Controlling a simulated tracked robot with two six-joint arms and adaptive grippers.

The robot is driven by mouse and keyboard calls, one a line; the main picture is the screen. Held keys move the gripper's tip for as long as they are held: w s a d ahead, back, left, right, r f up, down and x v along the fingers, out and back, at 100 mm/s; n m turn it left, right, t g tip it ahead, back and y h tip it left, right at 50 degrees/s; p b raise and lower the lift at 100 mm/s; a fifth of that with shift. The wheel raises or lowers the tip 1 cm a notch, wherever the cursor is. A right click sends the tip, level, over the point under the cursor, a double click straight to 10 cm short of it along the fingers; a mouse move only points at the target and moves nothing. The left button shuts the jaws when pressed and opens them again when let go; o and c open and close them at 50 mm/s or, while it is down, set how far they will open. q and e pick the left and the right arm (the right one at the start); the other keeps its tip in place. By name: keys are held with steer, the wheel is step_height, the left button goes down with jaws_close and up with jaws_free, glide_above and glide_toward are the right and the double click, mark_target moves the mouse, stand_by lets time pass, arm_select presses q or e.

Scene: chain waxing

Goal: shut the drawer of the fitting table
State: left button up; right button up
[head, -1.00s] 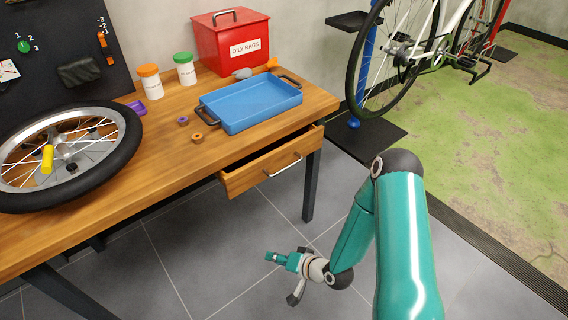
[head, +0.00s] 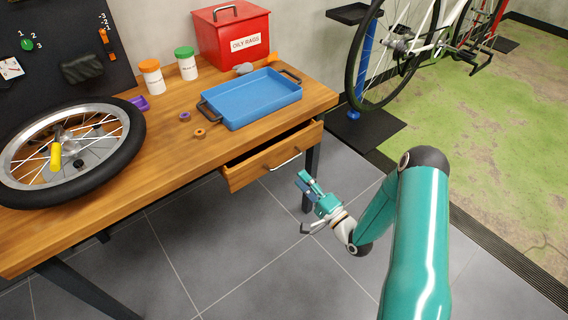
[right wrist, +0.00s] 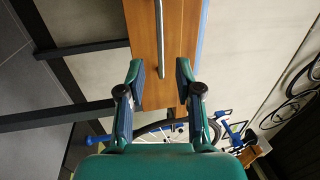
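The wooden fitting table (head: 160,172) stands at the left of the head view. Its drawer (head: 245,171) sticks out a little below the table's right front edge, with a dark gap above its front panel. A metal bar handle (head: 285,161) is on the drawer front. My right gripper (head: 304,184) is just in front of the drawer, near the handle and apart from it. In the right wrist view the two fingers (right wrist: 160,82) are open and empty, with the drawer front (right wrist: 148,60) and handle (right wrist: 160,35) ahead of them. My left gripper is not in view.
On the table are a blue tray (head: 240,118), a bicycle wheel (head: 125,135), a red oily-rags box (head: 222,48), two white jars and small rings. A table leg (head: 311,160) stands behind my right gripper. Grey floor in front is clear.

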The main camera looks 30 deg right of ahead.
mark_target(287, 161)
steer(key=x, duration=0.8)
steer(key=shift+w, duration=0.2)
steer(key=shift+f, duration=0.1)
jaws_close()
